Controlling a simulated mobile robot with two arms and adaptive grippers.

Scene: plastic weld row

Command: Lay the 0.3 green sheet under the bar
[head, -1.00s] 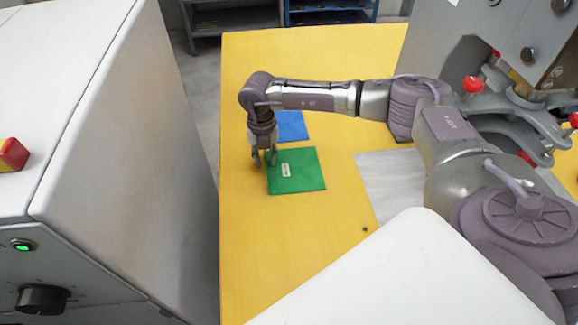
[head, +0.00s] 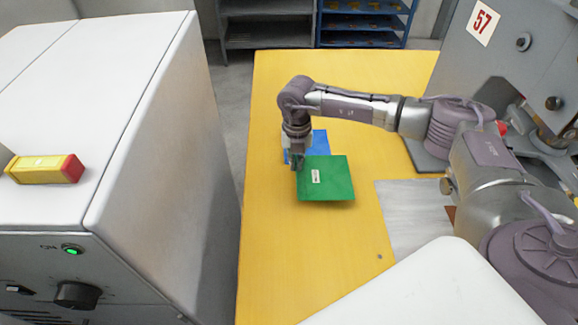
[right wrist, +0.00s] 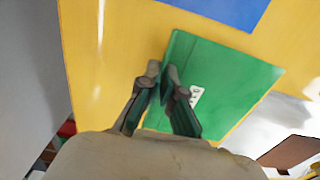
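The green sheet (head: 332,183) with a small white label is on the yellow table, left of the press; the label is too small to read. It also fills the middle of the right wrist view (right wrist: 232,80). My right gripper (head: 298,162) is at its left edge, fingers close together with the sheet's edge between them (right wrist: 162,76). I cannot tell for sure whether the sheet is raised off the table. A blue sheet (head: 320,143) lies just behind it, partly covered in the head view. The bar is not clearly visible. My left gripper is not in view.
A grey-white sheet or plate (head: 405,213) lies on the table (head: 280,250) to the right, beside the grey press (head: 500,70) marked 57. A white machine cabinet (head: 150,130) stands at the left. The table's front left is clear except for a small dark spot.

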